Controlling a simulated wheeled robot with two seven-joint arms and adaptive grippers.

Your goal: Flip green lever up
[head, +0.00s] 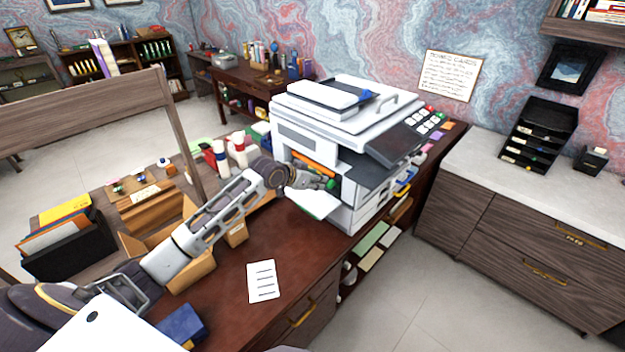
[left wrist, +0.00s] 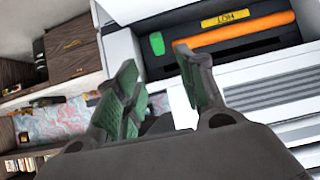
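The white printer (head: 340,130) stands on the desk with an opening in its side. In the left wrist view the green lever (left wrist: 157,43) shows in the dark opening, beside an orange roller (left wrist: 240,32) with a yellow label above it. My left gripper (left wrist: 156,64) is open, its green-padded fingers apart and nothing seen between them. The lever shows just beyond the fingertips, near the right finger; I cannot tell whether they touch. In the head view my left gripper (head: 325,184) is at the printer's opening, below the orange roller (head: 315,164). My right gripper is not in view.
The brown desk (head: 225,305) holds a white paper (head: 263,281), a cardboard box (head: 190,275) and red-and-white bottles (head: 238,150) near my left arm. A grey-topped cabinet (head: 540,200) stands at right.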

